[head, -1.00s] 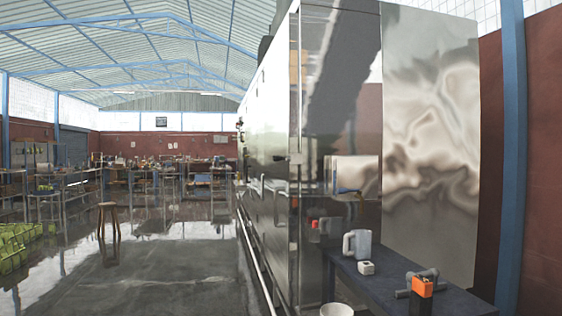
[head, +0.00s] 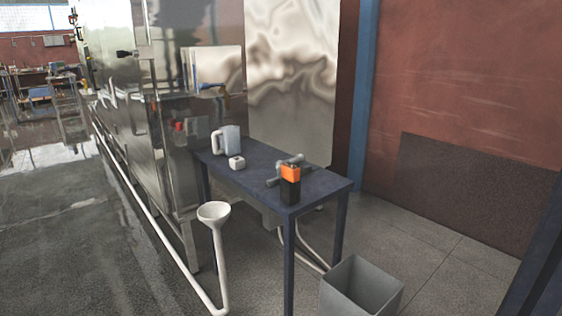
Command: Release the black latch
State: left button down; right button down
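A small black latch-like part (head: 123,53) sticks out from the shiny metal machine (head: 165,70) in the upper left of the head view. It is too small to tell whether it is fastened or loose. Neither of my grippers is in view, so I cannot see where they are relative to it.
A dark blue table (head: 262,175) stands against the machine, bearing a grey jug (head: 231,138), a small white box (head: 237,162) and an orange-and-black device (head: 290,184). A white funnel on a pipe (head: 214,211) and a grey bin (head: 362,288) stand in front. Left floor is clear.

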aim_at(121, 54)
jog(key=i+j+z, duration=0.25)
jog(key=j, duration=0.4)
jog(key=i+j+z, duration=0.1)
jog(key=i+j, duration=0.15)
jog(key=i+j+z, duration=0.1)
jog(key=j, duration=0.35)
jog(key=i+j+z, duration=0.15)
jog(key=j, duration=0.2)
jog(key=i+j+z, duration=0.1)
jog(key=j, duration=0.3)
jog(key=i+j, duration=0.15)
jog(key=j, duration=0.25)
jog(key=i+j, duration=0.1)
jog(key=j, duration=0.25)
jog(key=i+j, duration=0.15)
jog(key=j, duration=0.25)
jog(key=i+j, duration=0.1)
jog(key=j, duration=0.3)
jog(key=i+j, duration=0.15)
jog(key=j, duration=0.2)
jog(key=i+j, duration=0.1)
jog(key=j, duration=0.3)
jog(key=i+j, duration=0.15)
jog(key=j, duration=0.25)
jog(key=z, duration=0.05)
